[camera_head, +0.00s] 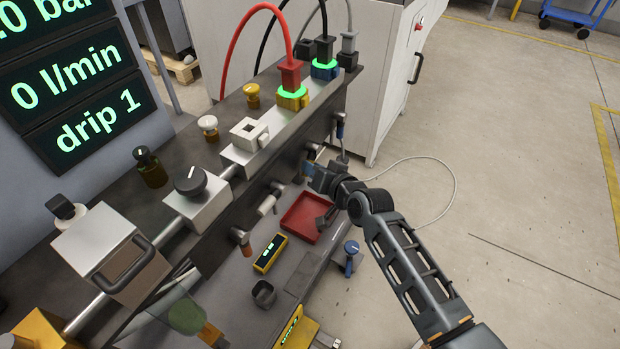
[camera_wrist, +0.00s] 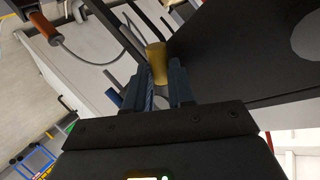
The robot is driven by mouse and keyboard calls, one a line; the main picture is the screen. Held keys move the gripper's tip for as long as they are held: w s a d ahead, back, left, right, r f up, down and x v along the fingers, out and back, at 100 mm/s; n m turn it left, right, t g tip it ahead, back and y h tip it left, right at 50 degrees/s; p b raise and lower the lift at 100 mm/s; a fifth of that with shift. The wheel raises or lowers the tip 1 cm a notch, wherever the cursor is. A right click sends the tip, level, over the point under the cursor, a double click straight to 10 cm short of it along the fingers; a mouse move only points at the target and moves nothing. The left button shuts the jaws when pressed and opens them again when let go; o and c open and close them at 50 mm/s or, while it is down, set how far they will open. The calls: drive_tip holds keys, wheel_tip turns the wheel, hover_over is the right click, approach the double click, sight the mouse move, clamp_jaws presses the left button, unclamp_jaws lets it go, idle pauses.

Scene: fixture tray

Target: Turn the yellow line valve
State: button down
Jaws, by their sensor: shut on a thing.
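The yellow valve handle (camera_wrist: 157,63) is a short golden cylinder standing between the fingertips in the wrist view. My gripper (camera_wrist: 160,92) is shut on it, with one blue-grey finger on each side. In the head view my gripper (camera_head: 311,168) is at the front face of the dark manifold block (camera_head: 228,200), below the yellow and blue hose couplings. There the fingers and wrist hide most of the handle, and I cannot tell its turn angle. A red hose plug (camera_head: 291,76) sits in the yellow coupling (camera_head: 292,100), which has a green lit ring.
A red tray (camera_head: 303,218) lies below my gripper. A blue knob (camera_head: 351,248) stands near my forearm. The floor at right is mostly clear.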

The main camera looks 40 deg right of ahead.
drive_tip(key=f+n+t+h+b, duration=0.1)
drive_tip(key=n+b, duration=0.1)
drive_tip(key=b, duration=0.2)
drive_tip(key=d+n+t+h+b, duration=0.1)
drive_tip(key=b, duration=0.4)
drive_tip(key=d+f+n+t+b, duration=0.1)
drive_tip(key=n+b, duration=0.1)
drive_tip(key=b, duration=0.3)
drive_tip(key=shift+w+d+f+n+t+h, duration=0.2)
drive_tip(key=shift+w+f+n+t+h, duration=0.1)
drive_tip(key=shift+w+t+h, duration=0.1)
drive_tip(key=shift+r+b, duration=0.1)
drive_tip(key=shift+b, duration=0.25)
drive_tip(key=shift+d, duration=0.1)
drive_tip(key=c, duration=1.2)
unclamp_jaws()
drive_tip(key=shift+r, duration=0.1)
drive_tip(key=shift+c, duration=0.2)
drive_tip(key=shift+s, duration=0.15)
drive_tip(key=p+v, duration=0.2)
drive_tip(key=v, duration=0.5)
drive_tip(key=shift+s, duration=0.25)
